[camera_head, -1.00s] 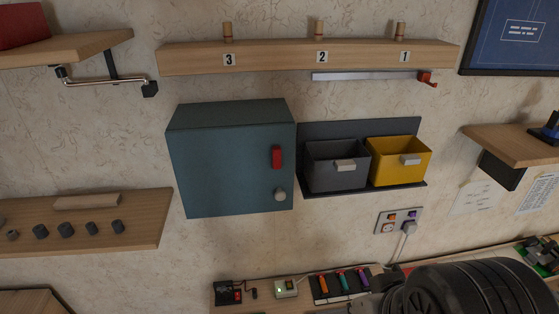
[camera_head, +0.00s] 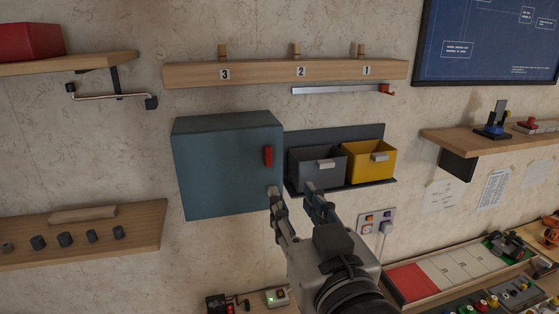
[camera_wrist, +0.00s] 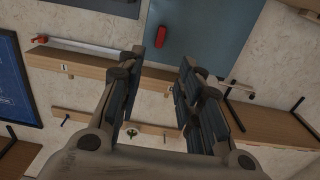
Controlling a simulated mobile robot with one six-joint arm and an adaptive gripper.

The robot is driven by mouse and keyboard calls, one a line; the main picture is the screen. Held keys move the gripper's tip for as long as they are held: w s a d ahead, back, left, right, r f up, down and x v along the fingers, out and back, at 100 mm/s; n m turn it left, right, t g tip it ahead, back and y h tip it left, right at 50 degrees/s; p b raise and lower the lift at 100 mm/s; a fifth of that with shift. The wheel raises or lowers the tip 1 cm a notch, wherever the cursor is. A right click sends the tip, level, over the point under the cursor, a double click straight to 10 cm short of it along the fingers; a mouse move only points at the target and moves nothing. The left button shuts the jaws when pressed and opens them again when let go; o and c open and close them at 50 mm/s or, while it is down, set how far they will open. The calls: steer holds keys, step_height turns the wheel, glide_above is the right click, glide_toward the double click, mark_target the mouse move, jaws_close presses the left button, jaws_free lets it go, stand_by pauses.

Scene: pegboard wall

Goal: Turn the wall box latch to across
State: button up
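The wall box (camera_head: 222,165) is a blue-green box on the wall, left of the bins in the head view; its face also shows in the wrist view (camera_wrist: 205,28). The red latch (camera_head: 268,156) stands upright on the box's front near the right edge. It also shows in the wrist view (camera_wrist: 160,37), beyond the fingertips. My gripper (camera_head: 292,191) is open and empty, with its fingers pointing up below and right of the latch. It appears apart from the latch. The left finger covers the pale knob below the latch in the head view.
A grey bin (camera_head: 316,171) and a yellow bin (camera_head: 369,163) hang right of the box. A numbered peg rail (camera_head: 265,73) runs above. A lower-left shelf (camera_head: 145,225) holds small dark parts. A socket plate (camera_head: 376,222) is right of my gripper.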

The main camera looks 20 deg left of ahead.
mark_target(269, 158)
steer(key=p+x, duration=0.1)
steer(key=x, duration=1.4)
steer(key=shift+w+a+p, duration=0.3)
steer(key=shift+p, duration=0.1)
steer(key=shift+c, duration=0.3)
jaws_close()
